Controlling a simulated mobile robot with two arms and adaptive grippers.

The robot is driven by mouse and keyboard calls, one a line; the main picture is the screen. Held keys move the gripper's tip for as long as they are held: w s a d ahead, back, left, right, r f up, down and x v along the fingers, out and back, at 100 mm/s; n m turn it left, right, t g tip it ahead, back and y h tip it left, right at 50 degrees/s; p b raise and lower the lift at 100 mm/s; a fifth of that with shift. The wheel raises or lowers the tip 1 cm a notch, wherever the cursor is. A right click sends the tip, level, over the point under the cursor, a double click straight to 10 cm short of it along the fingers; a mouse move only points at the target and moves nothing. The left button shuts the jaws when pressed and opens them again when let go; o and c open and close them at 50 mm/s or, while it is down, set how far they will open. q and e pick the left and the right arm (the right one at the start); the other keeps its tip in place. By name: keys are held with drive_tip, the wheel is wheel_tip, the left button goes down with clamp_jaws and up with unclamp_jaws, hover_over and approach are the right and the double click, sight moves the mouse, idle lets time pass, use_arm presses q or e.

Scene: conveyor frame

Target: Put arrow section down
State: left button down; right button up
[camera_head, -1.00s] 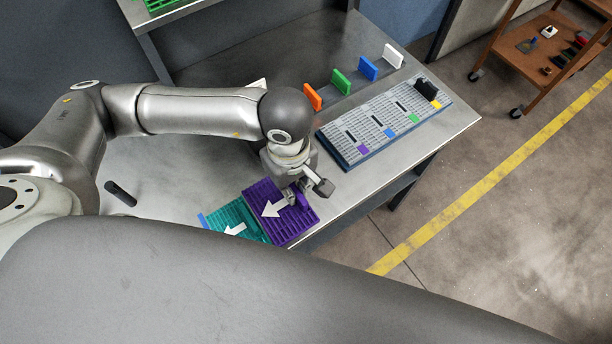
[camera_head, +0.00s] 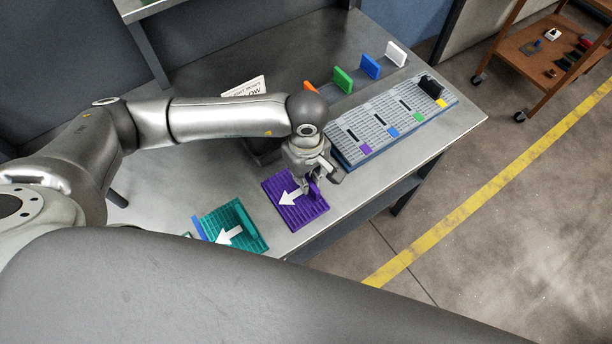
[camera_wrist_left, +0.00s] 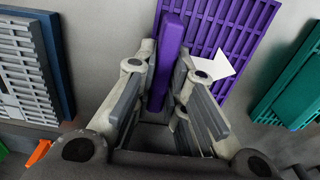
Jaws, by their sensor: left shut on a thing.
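The purple arrow section (camera_head: 307,213) is a slatted plate with a white arrow and an upright purple fin. It is at the table's front edge in the head view, and I cannot tell whether it touches the tabletop. My left gripper (camera_head: 310,190) is shut on its fin; in the wrist view the fin stands between the fingers (camera_wrist_left: 155,100) and the plate (camera_wrist_left: 222,40) lies beyond. A teal arrow section (camera_head: 247,240) with a white arrow lies to the left, apart from the purple one. It also shows in the wrist view (camera_wrist_left: 295,90). My right gripper is not in view.
A grey slatted conveyor frame (camera_head: 375,150) with coloured squares and a black piece (camera_head: 432,85) is at the right. Green (camera_head: 342,80), blue (camera_head: 370,67) and white (camera_head: 396,53) upright pieces stand behind it. A sign (camera_head: 245,87) stands at the back. Bare table (camera_head: 170,180) lies left.

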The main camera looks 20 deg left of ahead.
use_arm(q)
drive_tip(key=c, duration=1.9)
unclamp_jaws()
drive_tip(key=shift+f, duration=0.1)
drive_tip(key=o, duration=0.4)
